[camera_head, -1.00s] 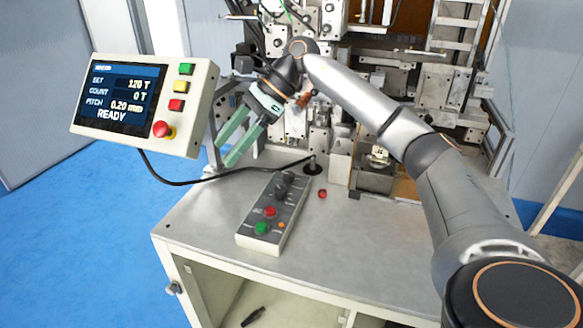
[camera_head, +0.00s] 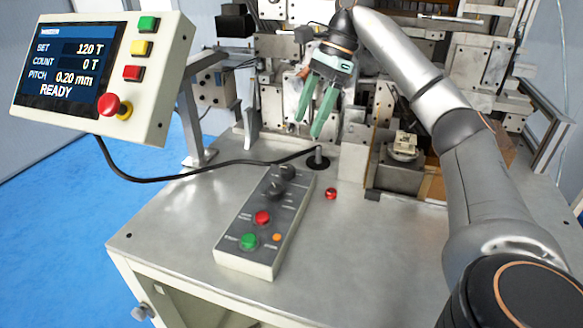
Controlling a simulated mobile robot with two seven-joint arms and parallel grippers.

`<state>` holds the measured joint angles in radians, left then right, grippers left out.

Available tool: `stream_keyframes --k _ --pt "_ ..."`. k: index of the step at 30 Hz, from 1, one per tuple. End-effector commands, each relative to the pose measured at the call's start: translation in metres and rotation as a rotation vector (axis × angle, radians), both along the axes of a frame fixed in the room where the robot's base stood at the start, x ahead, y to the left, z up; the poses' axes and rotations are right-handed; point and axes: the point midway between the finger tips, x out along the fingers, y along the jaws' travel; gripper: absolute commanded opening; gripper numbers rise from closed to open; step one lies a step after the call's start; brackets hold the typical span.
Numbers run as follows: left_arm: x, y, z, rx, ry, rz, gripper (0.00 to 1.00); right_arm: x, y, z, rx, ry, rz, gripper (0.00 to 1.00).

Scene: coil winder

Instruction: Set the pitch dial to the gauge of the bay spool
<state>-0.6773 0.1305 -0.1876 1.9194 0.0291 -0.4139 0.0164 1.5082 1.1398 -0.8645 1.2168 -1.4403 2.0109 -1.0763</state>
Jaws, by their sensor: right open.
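A grey control box (camera_head: 262,225) lies on the metal table with two black knobs, a far one (camera_head: 287,171) and a near one (camera_head: 273,188). Their labels are too small to read, so I cannot tell which is the pitch dial. The display (camera_head: 70,66) on the panel reads SET 120 T, COUNT 0 T, PITCH 0.20 mm, READY. My right gripper (camera_head: 308,125) has green fingers, open and empty, pointing down above and behind the control box, apart from it. I cannot make out the bay spool or its gauge. My left gripper is out of view.
A red button (camera_head: 262,217) and a green button (camera_head: 248,241) sit on the box. A red emergency button (camera_head: 109,104) is on the panel. A black cable (camera_head: 200,177) crosses the table (camera_head: 360,260). A small red item (camera_head: 331,193) lies right of the box. The winder machine (camera_head: 480,60) stands behind.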

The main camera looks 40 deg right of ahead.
Motion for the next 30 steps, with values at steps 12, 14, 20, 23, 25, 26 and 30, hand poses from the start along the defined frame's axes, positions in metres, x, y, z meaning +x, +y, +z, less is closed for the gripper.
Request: stream_keyframes --k 12,14,20,23,25,26,30 --pt "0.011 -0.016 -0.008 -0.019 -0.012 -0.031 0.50 0.009 0.030 -0.078 0.001 0.003 0.000 0.71" --pt "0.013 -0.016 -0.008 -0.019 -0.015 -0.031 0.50 0.010 0.033 -0.086 0.001 0.002 0.000 0.71" --pt "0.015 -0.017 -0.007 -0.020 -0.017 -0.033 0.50 0.012 0.039 -0.098 0.001 0.001 -0.001 0.71" --pt "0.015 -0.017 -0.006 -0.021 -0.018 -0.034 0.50 0.012 0.039 -0.100 0.001 0.000 -0.002 0.71" --pt "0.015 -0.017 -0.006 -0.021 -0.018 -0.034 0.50 0.012 0.039 -0.100 0.001 0.000 -0.002 0.71" --pt "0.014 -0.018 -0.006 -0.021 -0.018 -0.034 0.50 0.012 0.039 -0.100 0.001 0.000 -0.002 0.71" --pt "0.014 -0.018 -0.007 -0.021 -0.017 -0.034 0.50 0.012 0.039 -0.099 0.001 0.000 -0.002 0.67"
